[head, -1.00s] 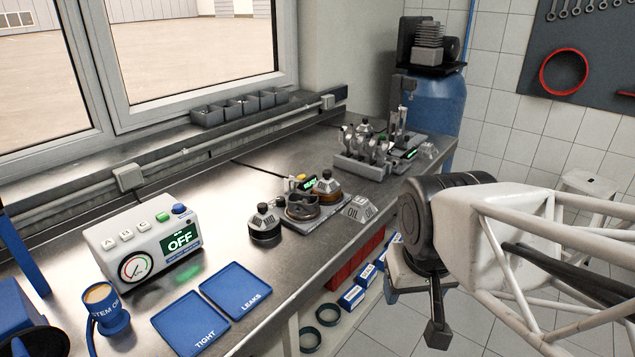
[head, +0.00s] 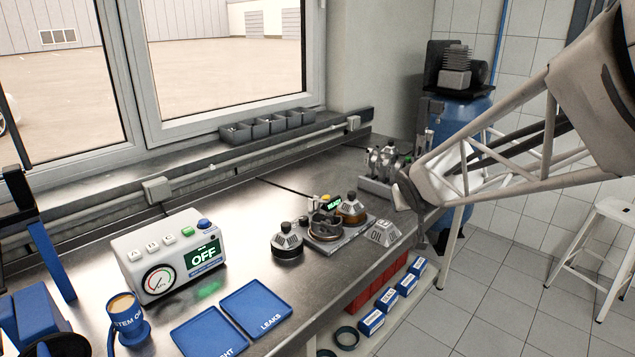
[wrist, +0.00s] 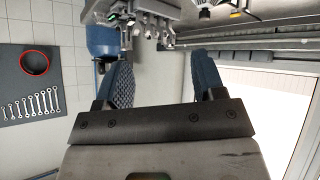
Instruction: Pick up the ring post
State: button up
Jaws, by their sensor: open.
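I cannot tell for sure which part is the ring post. A tall grey upright (head: 431,108) stands at the far end of the bench, in front of the blue tank; my arm hides its lower part. Beside it, a grey rack (head: 373,185) holds several metal parts, which also show at the top of the wrist view (wrist: 152,22). My gripper (wrist: 163,78) is open, with two blue ridged fingers apart and nothing between them. In the head view it hangs near the bench's right edge, mostly hidden by my arm.
A plate (head: 335,240) with round parts, a dark canister (head: 287,243) and a grey OIL block (head: 383,232) stand mid-bench. A tester (head: 165,255) reads OFF; blue trays (head: 256,308) lie in front. A white stool (head: 610,215) stands on the right.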

jog(key=w+a+f+n+t+y, duration=0.2)
jog(key=w+f+y, duration=0.15)
jog(key=w, duration=1.05)
jog(key=n+y, duration=0.4)
jog(key=y, duration=0.2)
send_near(354, 194)
jog(key=x, duration=0.4)
jog(key=shift+s+d, duration=0.15)
jog(key=shift+d, duration=0.05)
jog(key=shift+x, duration=1.35)
jog(key=shift+x, duration=2.6)
jog(key=shift+r, duration=0.1)
grip_shut()
